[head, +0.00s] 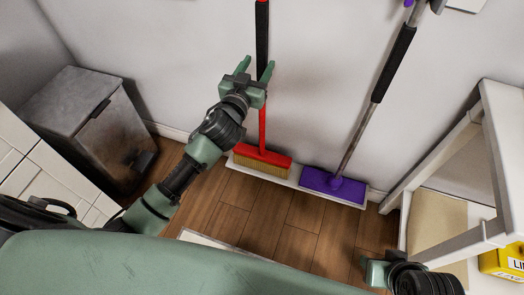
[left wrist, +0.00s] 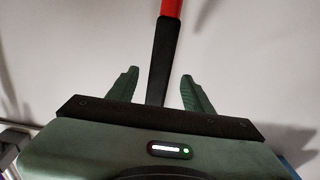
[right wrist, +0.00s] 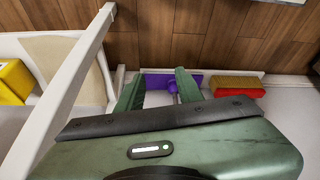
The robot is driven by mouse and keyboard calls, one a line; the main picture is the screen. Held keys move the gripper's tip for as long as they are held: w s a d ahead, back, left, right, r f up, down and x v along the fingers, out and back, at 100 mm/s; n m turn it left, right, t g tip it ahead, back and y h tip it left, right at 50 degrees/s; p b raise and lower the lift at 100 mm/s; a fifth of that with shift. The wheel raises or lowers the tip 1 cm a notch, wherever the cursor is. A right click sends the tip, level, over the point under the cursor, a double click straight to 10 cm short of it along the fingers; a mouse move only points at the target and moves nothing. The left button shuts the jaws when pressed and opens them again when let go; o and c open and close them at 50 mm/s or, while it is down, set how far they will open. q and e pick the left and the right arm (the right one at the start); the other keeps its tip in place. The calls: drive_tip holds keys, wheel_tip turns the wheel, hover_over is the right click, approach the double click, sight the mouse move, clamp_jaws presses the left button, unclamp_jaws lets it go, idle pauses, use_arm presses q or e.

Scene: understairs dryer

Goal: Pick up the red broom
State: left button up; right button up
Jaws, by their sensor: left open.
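The red broom (head: 262,131) leans upright against the wall, its red head with tan bristles low by the skirting. Its black grip shows in the left wrist view (left wrist: 163,58), with red above it. My left gripper (head: 257,69) is open at the handle, which passes between its spread fingers in both views; I cannot tell whether they touch it. My right gripper (right wrist: 160,90) is open and empty, low at the right in the head view (head: 376,272). The broom's head also shows in the right wrist view (right wrist: 236,82).
A purple broom or mop (head: 335,186) leans on the wall to the right of the red broom. A grey bin (head: 75,115) stands at the left. A white shelf unit (head: 505,150) and a yellow container (head: 503,262) are at the right. Wooden floor (head: 290,215) lies open between.

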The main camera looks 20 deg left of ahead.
sight(260, 63)
use_arm(q)
drive_tip(key=w, duration=0.3)
drive_tip(key=shift+w+d+f, duration=0.1)
drive_tip(key=shift+w+f, duration=0.1)
drive_tip(key=shift+f, duration=0.05)
clamp_jaws()
use_arm(e)
drive_tip(key=w, duration=0.1)
drive_tip(key=w+t, duration=0.1)
drive_tip(key=w+a+r+t, duration=0.1)
drive_tip(key=w, duration=0.1)
drive_tip(key=shift+a+r+y, duration=0.1)
drive_tip(key=shift+y, duration=0.2)
idle(0.4)
use_arm(q)
drive_tip(key=shift+r, duration=0.1)
